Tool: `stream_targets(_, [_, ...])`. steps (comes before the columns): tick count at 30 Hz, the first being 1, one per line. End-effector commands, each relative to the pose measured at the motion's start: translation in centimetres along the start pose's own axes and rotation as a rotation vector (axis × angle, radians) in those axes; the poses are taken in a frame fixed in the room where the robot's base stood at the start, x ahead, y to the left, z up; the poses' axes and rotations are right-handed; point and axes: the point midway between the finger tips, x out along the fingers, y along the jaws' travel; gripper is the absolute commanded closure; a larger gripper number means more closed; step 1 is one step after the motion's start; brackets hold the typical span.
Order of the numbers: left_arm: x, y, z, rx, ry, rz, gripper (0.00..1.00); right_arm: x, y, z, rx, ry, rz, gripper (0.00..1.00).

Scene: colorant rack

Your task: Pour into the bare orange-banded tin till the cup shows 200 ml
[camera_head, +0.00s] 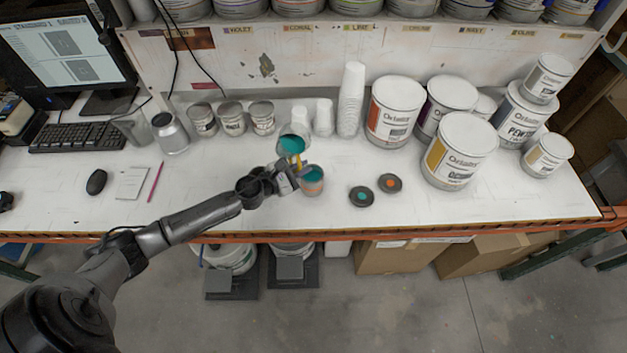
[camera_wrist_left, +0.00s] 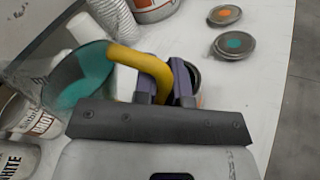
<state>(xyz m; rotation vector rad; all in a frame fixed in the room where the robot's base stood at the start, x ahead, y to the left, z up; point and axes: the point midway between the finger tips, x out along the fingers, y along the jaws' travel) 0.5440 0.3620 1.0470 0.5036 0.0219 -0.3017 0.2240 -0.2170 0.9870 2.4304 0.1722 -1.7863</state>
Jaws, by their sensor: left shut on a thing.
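My left gripper (camera_head: 293,176) is shut on the yellow handle (camera_wrist_left: 150,65) of a clear cup (camera_head: 294,147). The cup holds teal paint and shows at the left of the left wrist view (camera_wrist_left: 82,78). Its marks and exact level cannot be read. A small open tin (camera_head: 313,187) with an orange band stands just right of my left gripper, near the table's front, with teal paint showing inside its mouth. I see no clear stream between cup and tin. My right gripper is not in view.
Two dark lids, one teal-dotted (camera_head: 361,197) and one orange-dotted (camera_head: 390,184), lie right of the tin. Stacked white cups (camera_head: 351,100) and small labelled tins (camera_head: 232,119) stand behind. Large paint cans (camera_head: 461,150) fill the right. The front-left table is mostly clear around a mouse (camera_head: 96,182).

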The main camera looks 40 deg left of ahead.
Motion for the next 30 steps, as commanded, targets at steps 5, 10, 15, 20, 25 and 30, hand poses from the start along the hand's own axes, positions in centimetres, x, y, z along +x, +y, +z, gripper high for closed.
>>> stream_targets(5, [0.1, 0.4, 0.9, -0.030, -0.012, -0.005, 1.00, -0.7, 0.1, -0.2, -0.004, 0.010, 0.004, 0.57])
stream_targets(10, [0.1, 0.7, 2.3, -0.126, -0.039, -0.024, 1.00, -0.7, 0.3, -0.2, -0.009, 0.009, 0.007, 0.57])
stream_targets(15, [0.3, 0.3, 3.1, -0.280, -0.076, -0.048, 1.00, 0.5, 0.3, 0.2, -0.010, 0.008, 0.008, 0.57])
stream_targets(20, [0.5, 0.0, 3.9, -0.399, -0.103, -0.068, 1.00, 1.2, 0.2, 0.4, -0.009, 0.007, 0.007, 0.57])
stream_targets(25, [0.7, 0.1, 4.8, -0.471, -0.117, -0.079, 1.00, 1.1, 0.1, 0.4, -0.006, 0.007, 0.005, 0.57])
stream_targets(30, [0.6, 0.6, 6.1, -0.487, -0.120, -0.082, 1.00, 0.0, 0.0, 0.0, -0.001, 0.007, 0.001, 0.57])
